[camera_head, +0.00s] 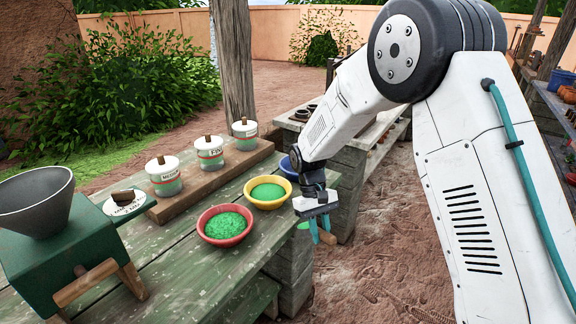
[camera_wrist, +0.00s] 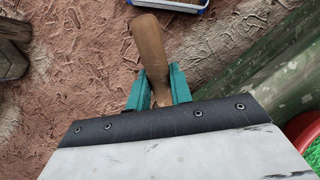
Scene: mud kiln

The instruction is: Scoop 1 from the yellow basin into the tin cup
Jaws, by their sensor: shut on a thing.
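The yellow basin (camera_head: 287,200) stands on the green plank table and holds green powder (camera_head: 267,191). My gripper (camera_head: 322,230) is past the table's right edge, to the right of the yellow basin and apart from it. Its teal fingers are shut on a wooden handle (camera_wrist: 150,55), whose end (camera_head: 328,238) also shows below the fingers in the head view. A small green patch (camera_head: 304,226) shows beside the gripper; I cannot tell whether it lies in a scoop. The tool's far end is hidden in the wrist view. I cannot make out a tin cup.
A red basin (camera_head: 208,236) of green grains stands in front of the yellow one, a blue basin (camera_head: 287,163) behind it. Lidded jars (camera_head: 165,183) stand on a wooden board. A green box with a grey hopper (camera_head: 36,205) is at left. Bare ground lies right of the table.

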